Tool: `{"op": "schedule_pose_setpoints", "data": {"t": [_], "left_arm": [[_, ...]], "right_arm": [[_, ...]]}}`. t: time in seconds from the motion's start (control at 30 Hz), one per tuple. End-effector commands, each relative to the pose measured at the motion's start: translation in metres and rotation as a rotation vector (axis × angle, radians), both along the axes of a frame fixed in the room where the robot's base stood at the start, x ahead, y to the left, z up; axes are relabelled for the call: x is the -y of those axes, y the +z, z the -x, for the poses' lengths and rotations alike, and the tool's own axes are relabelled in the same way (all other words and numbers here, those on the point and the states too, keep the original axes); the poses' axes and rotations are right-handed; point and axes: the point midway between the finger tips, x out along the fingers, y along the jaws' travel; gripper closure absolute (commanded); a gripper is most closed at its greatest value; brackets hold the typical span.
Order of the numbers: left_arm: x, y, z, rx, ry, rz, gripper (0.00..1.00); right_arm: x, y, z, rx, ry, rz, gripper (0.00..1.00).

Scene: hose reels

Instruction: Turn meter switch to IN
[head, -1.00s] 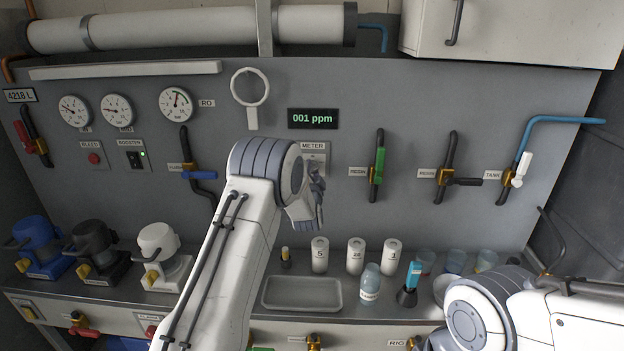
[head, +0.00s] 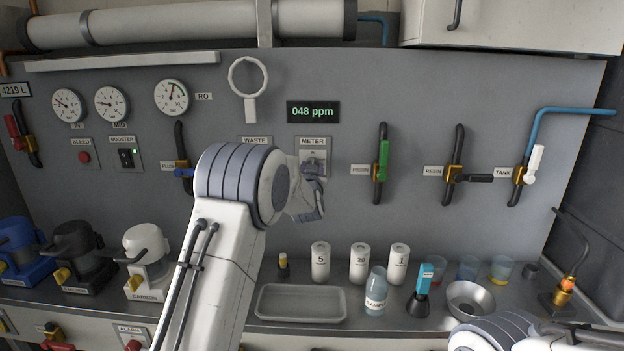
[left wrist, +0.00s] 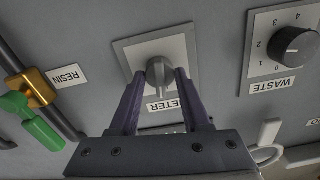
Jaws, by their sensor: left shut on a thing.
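The meter switch is a grey knob (left wrist: 159,72) on a light plate in the left wrist view. In that view the plate and its partly covered label appear upside down. My left gripper (left wrist: 160,84) is shut on the knob, one dark finger on each side. In the head view the METER plate (head: 313,145) shows above my left gripper (head: 312,182), which hides most of the knob. The IN marking cannot be read. The display (head: 313,111) above the plate reads 048 ppm. My right arm shows at the lower right, but its gripper is out of view.
The WASTE dial (left wrist: 292,46) sits beside the meter plate. A green-handled RESIN valve (head: 382,162) stands to the right of it in the head view. A tray (head: 300,316), sample bottle (head: 376,294) and several cups stand on the shelf below.

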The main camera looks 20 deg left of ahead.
Motion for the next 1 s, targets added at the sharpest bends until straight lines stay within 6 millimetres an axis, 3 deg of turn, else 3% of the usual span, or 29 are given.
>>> {"op": "schedule_pose_setpoints", "data": {"t": [0.3, 0.87, 0.9, 0.97, 1.0], "left_arm": [[0.000, -0.002, 0.000, 0.032, -0.001, 0.121, 1.00], [0.000, -0.001, 0.000, 0.039, 0.000, 0.148, 1.00], [0.000, -0.001, 0.000, 0.039, 0.000, 0.148, 0.41], [0.000, -0.001, 0.000, 0.040, 0.000, 0.148, 0.23], [0.000, -0.001, 0.000, 0.040, 0.000, 0.148, 0.23]], "right_arm": [[0.000, -0.018, 0.000, 0.000, 0.000, 0.000, 0.50], [0.000, -0.020, 0.000, 0.000, 0.000, 0.000, 0.50], [0.000, -0.020, 0.000, 0.000, 0.000, 0.000, 0.50], [0.000, -0.020, 0.000, 0.000, 0.000, 0.000, 0.50], [0.000, -0.020, 0.000, 0.000, 0.000, 0.000, 0.50]]}}
